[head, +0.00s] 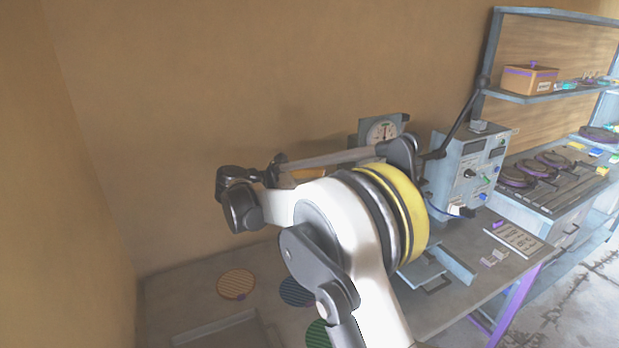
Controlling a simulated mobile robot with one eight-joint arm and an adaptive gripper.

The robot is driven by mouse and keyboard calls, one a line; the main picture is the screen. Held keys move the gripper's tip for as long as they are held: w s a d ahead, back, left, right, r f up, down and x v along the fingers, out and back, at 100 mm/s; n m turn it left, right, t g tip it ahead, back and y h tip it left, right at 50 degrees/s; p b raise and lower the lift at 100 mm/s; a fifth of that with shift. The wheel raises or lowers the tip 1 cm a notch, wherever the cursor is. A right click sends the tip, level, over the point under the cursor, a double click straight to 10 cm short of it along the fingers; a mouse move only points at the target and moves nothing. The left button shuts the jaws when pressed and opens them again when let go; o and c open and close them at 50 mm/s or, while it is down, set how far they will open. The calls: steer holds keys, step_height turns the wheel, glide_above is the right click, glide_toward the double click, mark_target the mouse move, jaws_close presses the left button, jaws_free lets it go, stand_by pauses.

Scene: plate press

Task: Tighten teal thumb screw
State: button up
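I cannot make out a teal thumb screw in the head view. A grey-blue control box (461,167) with knobs and dark displays stands on the bench, right of my arm. A round dial gauge (382,131) on a grey plate shows behind my arm. A dark lever (461,118) with a knob at its top slants up beside the box. My large white and yellow arm covers the middle of the picture and hides much of the bench between gauge and box. My gripper's fingers cannot be seen.
The bench (190,290) carries an orange striped disc (236,284), a dark blue disc (296,291) and a green disc (319,335). A printed card (513,239) lies at the right. A shelf unit (535,100) holds a tan box (529,79). Dark round plates (546,163) sit below it.

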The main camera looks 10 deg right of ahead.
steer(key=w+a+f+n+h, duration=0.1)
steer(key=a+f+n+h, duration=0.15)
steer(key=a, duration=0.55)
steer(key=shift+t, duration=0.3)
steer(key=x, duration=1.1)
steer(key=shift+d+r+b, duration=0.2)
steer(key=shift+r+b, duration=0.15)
steer(key=shift+b, duration=0.05)
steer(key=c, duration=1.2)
